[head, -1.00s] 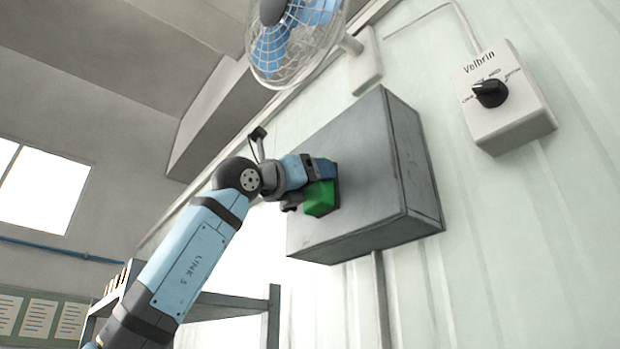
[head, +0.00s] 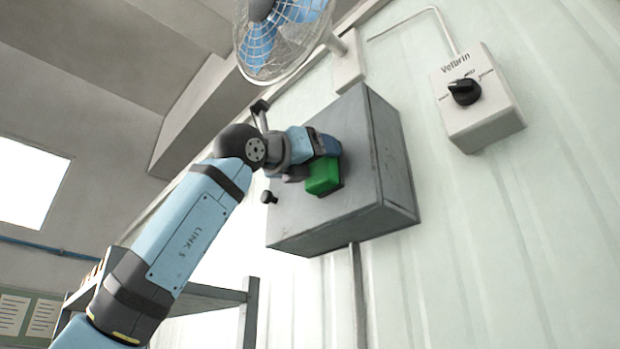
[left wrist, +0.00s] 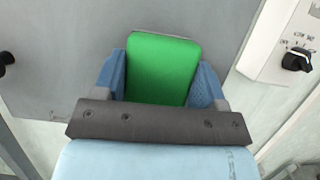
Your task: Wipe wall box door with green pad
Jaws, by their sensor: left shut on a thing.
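The grey wall box (head: 357,200) hangs on the pale panelled wall, its door facing my left arm. A dark knob (head: 268,197) sits near the door's left edge; it also shows in the left wrist view (left wrist: 5,62). My left gripper (head: 328,160) is shut on the green pad (head: 323,177) and holds it at the door. In the left wrist view the green pad (left wrist: 162,68) sits between the two blue fingers with the grey door (left wrist: 60,45) behind it. I cannot tell whether the pad's face touches the door. My right gripper is not in view.
A wall fan (head: 283,38) is mounted above the box. A white switch box with a black dial (head: 478,100) is on the wall to the right. A conduit (head: 357,295) runs down below the box. A grey shelf frame (head: 215,295) stands lower left.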

